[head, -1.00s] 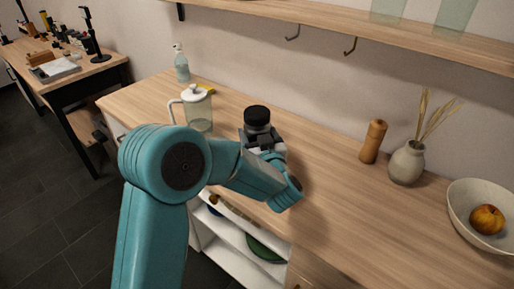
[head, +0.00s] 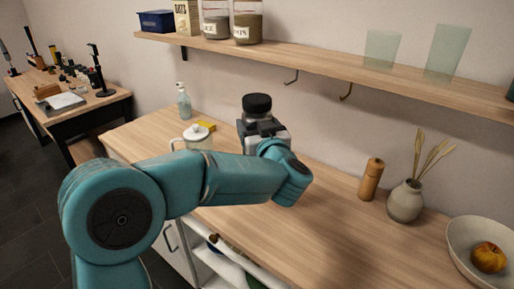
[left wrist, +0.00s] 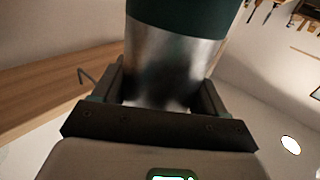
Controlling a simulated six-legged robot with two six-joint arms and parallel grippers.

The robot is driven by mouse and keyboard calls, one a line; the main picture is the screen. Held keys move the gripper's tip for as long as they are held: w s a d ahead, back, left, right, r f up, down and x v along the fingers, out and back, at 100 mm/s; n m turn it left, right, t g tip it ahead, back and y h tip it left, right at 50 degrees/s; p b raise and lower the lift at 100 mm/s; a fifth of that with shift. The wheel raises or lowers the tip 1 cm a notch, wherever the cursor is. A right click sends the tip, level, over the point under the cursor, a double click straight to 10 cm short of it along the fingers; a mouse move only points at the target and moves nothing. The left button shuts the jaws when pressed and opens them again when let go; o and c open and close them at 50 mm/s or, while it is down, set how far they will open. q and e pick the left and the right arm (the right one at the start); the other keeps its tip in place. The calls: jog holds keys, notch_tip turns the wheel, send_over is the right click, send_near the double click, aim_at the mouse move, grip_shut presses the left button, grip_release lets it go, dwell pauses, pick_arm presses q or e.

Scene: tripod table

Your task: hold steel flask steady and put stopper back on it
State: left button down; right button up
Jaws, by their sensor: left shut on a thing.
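The steel flask (left wrist: 165,62) fills the upper middle of the left wrist view, with a shiny steel body and a dark green band above it. My left gripper (head: 260,128) is shut on it, one finger on each side of the steel part. In the head view the flask's dark top (head: 257,103) stands up out of the gripper, roughly upright, against the wall and above the counter. I cannot tell whether this dark top includes the stopper. The fingers and my arm hide the flask's lower part in the head view. My right gripper is in neither view.
On the wooden counter (head: 315,225) stand a lidded jug (head: 198,138), a pump bottle (head: 184,104), a wooden mill (head: 371,180), a vase (head: 405,201) and a bowl (head: 461,245) with an apple. A wall shelf (head: 300,62) with hooks hangs above. The counter's middle is clear.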

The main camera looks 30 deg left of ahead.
aim_at(257, 107)
pick_arm(q)
notch_tip(257, 107, up, 5)
jog(key=shift+p, duration=0.35)
dwell(0.6)
